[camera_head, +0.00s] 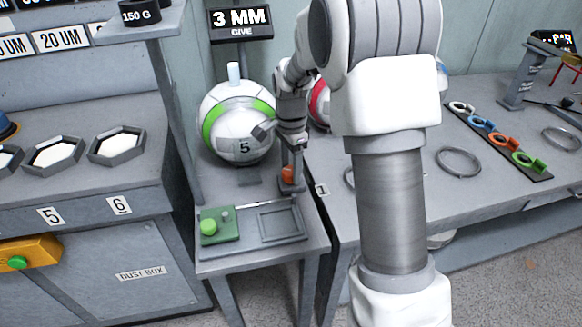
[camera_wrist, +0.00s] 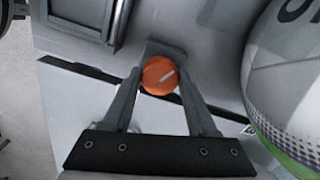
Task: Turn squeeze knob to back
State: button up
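The orange squeeze knob (camera_wrist: 160,75) is round, with a pale line across its top that slants up to the right in the wrist view. In the head view my gripper (camera_head: 292,165) partly hides the knob.
A white and green ball marked 5 (camera_head: 238,122) stands just left of my gripper; it also shows at the right in the wrist view (camera_wrist: 290,80). A green button panel (camera_head: 219,225) and a shallow grey tray (camera_head: 281,224) are at the table's front. A post (camera_head: 175,110) rises at left.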

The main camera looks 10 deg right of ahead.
grip_shut()
jog(key=shift+n+p, duration=0.3)
jog(key=shift+p, duration=0.05)
jog(key=n+p, duration=0.2)
jog(key=n, duration=0.1)
jog(key=shift+r, duration=0.15)
jog(key=n+p, duration=0.2)
jog(key=n, duration=0.3)
jog(key=shift+p, duration=0.4)
jog(key=n+p, duration=0.3)
jog(key=n, duration=0.4)
jog(key=shift+n, duration=0.3)
jog(key=n+p, duration=0.1)
jog(key=n, duration=0.3)
jog(key=shift+p, duration=0.4)
jog(key=shift+n+p, duration=0.6)
jog(key=shift+n, duration=1.1)
